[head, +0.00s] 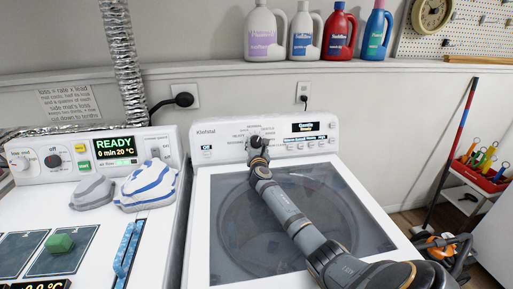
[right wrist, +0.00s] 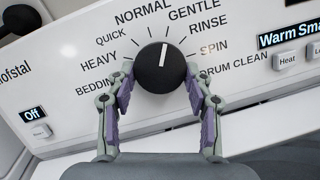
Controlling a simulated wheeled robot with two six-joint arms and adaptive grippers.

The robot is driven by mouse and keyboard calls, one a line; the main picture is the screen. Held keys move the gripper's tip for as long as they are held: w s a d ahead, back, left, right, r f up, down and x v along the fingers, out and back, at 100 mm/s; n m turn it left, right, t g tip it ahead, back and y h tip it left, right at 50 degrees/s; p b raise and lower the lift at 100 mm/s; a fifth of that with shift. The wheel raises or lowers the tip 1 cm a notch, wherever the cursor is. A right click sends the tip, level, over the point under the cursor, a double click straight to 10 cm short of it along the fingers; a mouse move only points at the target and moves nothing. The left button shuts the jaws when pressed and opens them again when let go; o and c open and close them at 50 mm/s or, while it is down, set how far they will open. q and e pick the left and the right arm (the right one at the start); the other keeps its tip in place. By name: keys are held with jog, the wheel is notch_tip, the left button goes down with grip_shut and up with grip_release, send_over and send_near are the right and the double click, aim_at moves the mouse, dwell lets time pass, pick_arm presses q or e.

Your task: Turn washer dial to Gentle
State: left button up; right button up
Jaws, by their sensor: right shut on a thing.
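The white washer (head: 202,215) has a control panel at its back. In the right wrist view its round black dial (right wrist: 160,70) has a white pointer line aimed up and slightly right, toward the tick by the GENTLE label (right wrist: 194,9), just right of NORMAL. My right gripper (right wrist: 159,80) is shut on the dial, one finger on each side. In the head view my right gripper (head: 258,143) reaches the panel and mostly hides the dial. The washer display (head: 305,127) seems to read Gentle in small text. My left gripper is in neither view.
Bottles (head: 262,32) stand on the shelf above. A red toolbox (head: 482,172) is at the right. The washer lid is closed.

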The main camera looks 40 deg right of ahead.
jog(key=o, duration=1.2)
notch_tip(320, 180, up, 10)
